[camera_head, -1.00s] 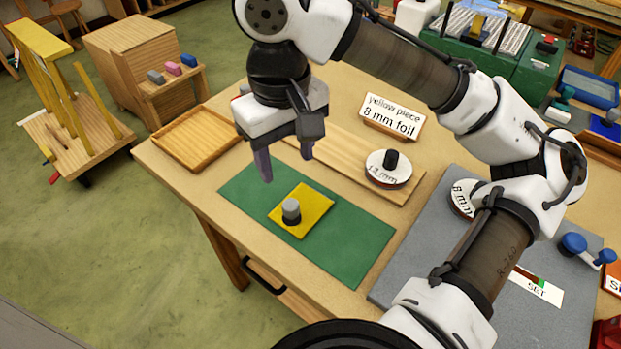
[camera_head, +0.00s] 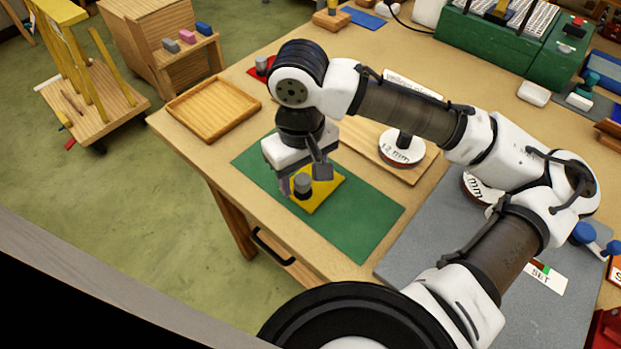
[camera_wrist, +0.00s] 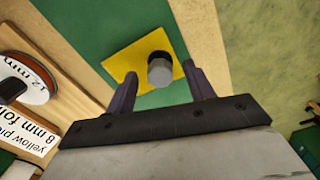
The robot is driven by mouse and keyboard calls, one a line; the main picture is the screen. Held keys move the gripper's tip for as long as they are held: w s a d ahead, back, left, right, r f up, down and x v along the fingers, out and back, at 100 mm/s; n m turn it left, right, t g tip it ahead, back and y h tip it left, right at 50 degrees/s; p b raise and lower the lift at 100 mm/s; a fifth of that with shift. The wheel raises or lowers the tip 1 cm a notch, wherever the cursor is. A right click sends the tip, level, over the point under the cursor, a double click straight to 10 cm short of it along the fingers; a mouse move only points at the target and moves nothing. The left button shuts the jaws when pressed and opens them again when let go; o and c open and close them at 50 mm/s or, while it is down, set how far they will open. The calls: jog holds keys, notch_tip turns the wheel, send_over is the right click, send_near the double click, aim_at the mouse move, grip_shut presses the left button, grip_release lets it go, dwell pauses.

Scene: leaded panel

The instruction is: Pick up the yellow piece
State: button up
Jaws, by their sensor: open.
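The yellow piece (camera_head: 325,193) is a flat yellow square with a grey cylindrical knob (camera_head: 302,184) standing on it. It lies on the green mat (camera_head: 355,222), and part of it is hidden behind my gripper in the head view. My gripper (camera_head: 303,180) is open and points down over the piece. In the wrist view the yellow piece (camera_wrist: 130,62) lies ahead of my gripper (camera_wrist: 163,85), whose two fingers stand apart with the grey knob (camera_wrist: 160,70) between and slightly beyond them. I see no contact between fingers and knob.
An empty wooden tray (camera_head: 213,107) sits at the table's left corner. A round "12 mm" spool (camera_head: 402,149) stands on a wooden board right of my gripper. A white label card (camera_head: 412,84) is partly hidden by my arm. A grey mat (camera_head: 440,240) lies right of the green mat.

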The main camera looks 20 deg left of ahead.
notch_tip(320, 180, down, 2)
jog(key=shift+c, duration=0.2)
jog(key=c, duration=1)
jog(key=shift+o, duration=0.2)
jog(key=shift+r, duration=0.1)
notch_tip(320, 180, up, 20)
jog(key=shift+b, duration=0.3)
